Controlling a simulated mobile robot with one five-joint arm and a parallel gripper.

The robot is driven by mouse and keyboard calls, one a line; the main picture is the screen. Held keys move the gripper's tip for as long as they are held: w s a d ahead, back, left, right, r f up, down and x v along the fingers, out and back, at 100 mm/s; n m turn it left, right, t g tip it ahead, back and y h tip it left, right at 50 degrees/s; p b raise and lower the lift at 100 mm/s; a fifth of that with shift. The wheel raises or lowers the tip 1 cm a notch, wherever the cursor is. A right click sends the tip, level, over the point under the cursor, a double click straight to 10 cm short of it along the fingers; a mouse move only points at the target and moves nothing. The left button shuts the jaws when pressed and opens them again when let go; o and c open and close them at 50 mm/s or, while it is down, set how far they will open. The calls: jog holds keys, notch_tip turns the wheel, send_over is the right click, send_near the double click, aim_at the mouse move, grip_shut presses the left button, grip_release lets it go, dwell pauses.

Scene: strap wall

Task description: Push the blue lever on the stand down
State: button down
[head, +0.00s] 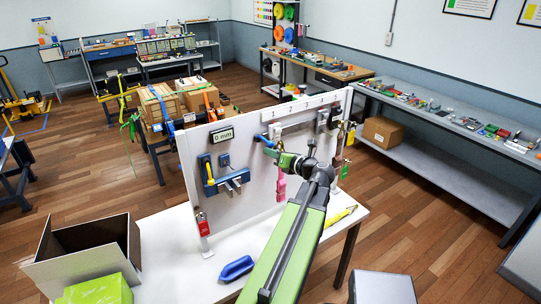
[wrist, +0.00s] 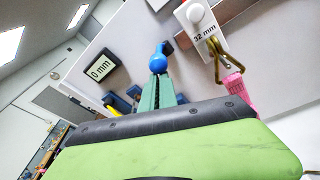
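The blue lever (head: 265,140) is on the upright white panel of the stand (head: 245,190); only its blue end shows left of my gripper in the head view. In the wrist view its rounded blue knob (wrist: 158,58) appears just beyond my fingertips. My gripper (head: 284,158) is in front of the panel, with its green fingers (wrist: 161,92) close together and seemingly nothing between them. I cannot tell whether the tips touch the knob. The lever's base is largely hidden.
A 0 mm display (head: 221,136) is left of the lever. A blue bracket with a yellow part (head: 209,170), a red padlock (head: 202,222) and a pink tag (head: 281,188) hang on the panel.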

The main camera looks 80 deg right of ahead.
jog(key=shift+s+d+r, duration=0.15)
jog(key=shift+d+r, duration=0.05)
jog(key=shift+r, duration=0.15)
jog(key=shift+f, duration=0.15)
notch_tip(320, 180, down, 4)
jog(key=w+a+b, duration=0.1)
jog(key=w+b, duration=0.1)
jog(key=b, duration=0.2)
jog(key=p+v, duration=0.2)
jog(key=v, duration=0.8)
jog(key=shift+a+r, duration=0.2)
jog(key=shift+r, duration=0.25)
jog(key=shift+s, duration=0.1)
